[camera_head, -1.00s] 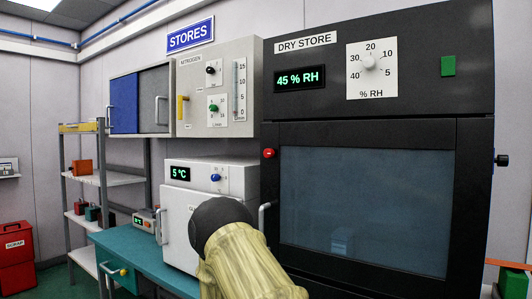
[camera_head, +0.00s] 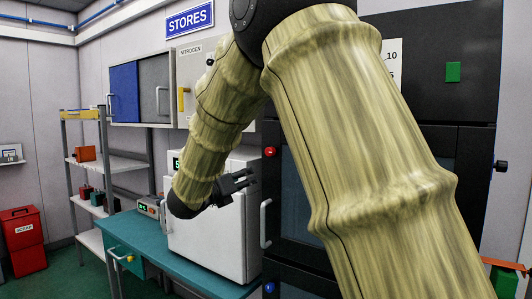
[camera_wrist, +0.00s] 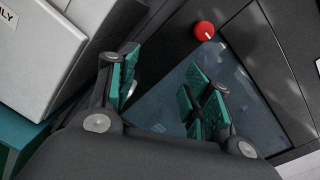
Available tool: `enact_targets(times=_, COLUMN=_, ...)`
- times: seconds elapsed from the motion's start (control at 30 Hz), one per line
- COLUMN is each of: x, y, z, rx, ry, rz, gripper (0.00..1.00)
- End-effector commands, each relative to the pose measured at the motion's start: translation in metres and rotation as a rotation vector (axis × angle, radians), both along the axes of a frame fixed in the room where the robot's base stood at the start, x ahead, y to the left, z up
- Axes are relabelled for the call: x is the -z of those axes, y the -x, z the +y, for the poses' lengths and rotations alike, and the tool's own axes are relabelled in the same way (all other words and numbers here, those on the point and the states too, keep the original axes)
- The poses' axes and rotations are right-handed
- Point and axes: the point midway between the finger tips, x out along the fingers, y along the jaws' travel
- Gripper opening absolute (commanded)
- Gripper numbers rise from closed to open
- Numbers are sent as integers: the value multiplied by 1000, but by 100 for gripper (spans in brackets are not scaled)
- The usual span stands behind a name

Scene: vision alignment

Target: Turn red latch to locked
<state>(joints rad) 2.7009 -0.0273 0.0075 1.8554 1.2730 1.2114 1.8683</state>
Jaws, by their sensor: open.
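The red latch (camera_head: 269,152) is a small round knob with a light mark, on the dark frame left of the dry store's window door. In the wrist view the red latch (camera_wrist: 204,31) shows at upper right, beyond the fingertips. My gripper (camera_head: 246,182) is open and empty, below and left of the latch in the head view, in front of the white cabinet. The wrist view shows my gripper's (camera_wrist: 165,78) green-padded fingers apart, with the latch clear of them. The dry store door (camera_head: 297,205) appears closed; my arm covers much of it.
A white cabinet (camera_head: 232,235) stands on the teal bench (camera_head: 185,262) left of the dry store. A vertical door handle (camera_head: 264,224) stands out near my gripper. A blue knob (camera_head: 269,287) sits below the red latch. Shelves (camera_head: 122,165) are at far left.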

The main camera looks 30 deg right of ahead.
Motion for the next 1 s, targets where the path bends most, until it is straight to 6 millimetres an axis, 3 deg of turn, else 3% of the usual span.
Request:
enact_targets(times=0.03, x=-27, y=5, z=-1, rx=24, ry=-31, rz=-75, gripper=49)
enact_targets(times=0.1, x=-50, y=11, z=-3, rx=53, ry=-66, rz=-159, gripper=49)
enact_targets(times=0.23, x=-72, y=18, z=-5, rx=82, ry=-106, rz=-246, gripper=49)
enact_targets(times=0.47, x=-79, y=14, z=-19, rx=90, ry=-117, rz=-268, gripper=49)
enact_targets(times=1.0, x=-78, y=-16, z=-93, rx=89, ry=-114, rz=-264, gripper=49)
